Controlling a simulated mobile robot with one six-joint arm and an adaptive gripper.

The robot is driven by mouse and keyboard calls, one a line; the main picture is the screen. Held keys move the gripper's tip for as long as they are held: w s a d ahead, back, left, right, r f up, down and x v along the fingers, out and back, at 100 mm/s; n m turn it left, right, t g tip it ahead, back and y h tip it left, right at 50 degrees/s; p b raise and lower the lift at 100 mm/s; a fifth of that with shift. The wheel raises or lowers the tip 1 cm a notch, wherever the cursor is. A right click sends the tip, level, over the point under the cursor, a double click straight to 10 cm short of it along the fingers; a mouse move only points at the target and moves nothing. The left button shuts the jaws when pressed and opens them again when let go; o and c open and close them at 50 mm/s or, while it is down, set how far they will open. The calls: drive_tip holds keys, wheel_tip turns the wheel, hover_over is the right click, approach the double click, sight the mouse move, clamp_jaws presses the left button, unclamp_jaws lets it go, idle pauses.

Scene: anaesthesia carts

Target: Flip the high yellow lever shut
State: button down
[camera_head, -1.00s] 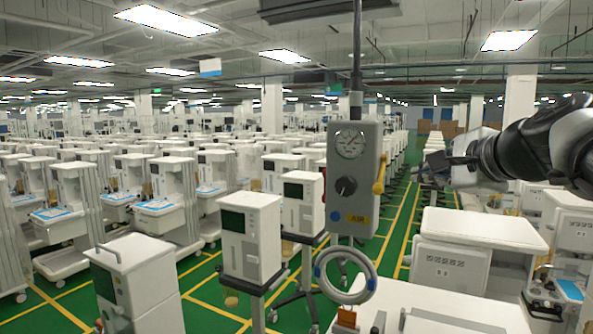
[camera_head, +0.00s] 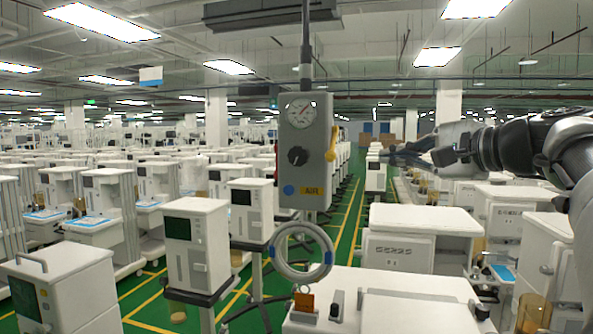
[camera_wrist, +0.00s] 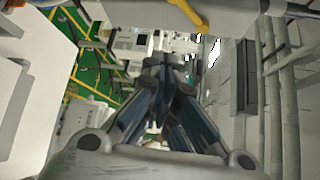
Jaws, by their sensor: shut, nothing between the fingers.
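The yellow lever (camera_head: 332,143) is on the right side of a grey gauge box (camera_head: 305,172) hung from a dark pole. It stands roughly upright, its upper end tipped slightly to the right. In the wrist view, the lever (camera_wrist: 192,14) shows at the top edge, beyond the fingers and partly cut off. My gripper (camera_head: 386,153) points left from the right side, at about the height of the lever's lower half. A gap shows between them in the picture. In the wrist view, my gripper (camera_wrist: 165,72) has its fingers together and holds nothing.
A coiled grey hose (camera_head: 327,262) hangs below the box, over a white cart top (camera_head: 410,284). White carts stand to the left and right. A green aisle with yellow lines (camera_head: 345,215) runs behind the box.

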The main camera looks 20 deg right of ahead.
sight(333, 143)
drive_tip(key=w+a+p, duration=0.3)
drive_tip(key=w+a, duration=0.3)
drive_tip(key=shift+w, duration=0.35)
idle(0.5)
drive_tip(key=shift+s+r+m+g+p, duration=0.15)
drive_tip(key=shift+m+g+p, duration=0.25)
drive_tip(key=shift+p, duration=0.4)
drive_tip(key=shift+s+a, duration=0.1)
drive_tip(key=shift+s+a+r+p, duration=0.2)
drive_tip(key=shift+s+r+p, duration=0.1)
drive_tip(key=shift+r, duration=0.2)
drive_tip(key=shift+s+a+r+p, duration=0.15)
drive_tip(key=shift+s+a+r, duration=0.1)
drive_tip(key=shift+r, duration=0.2)
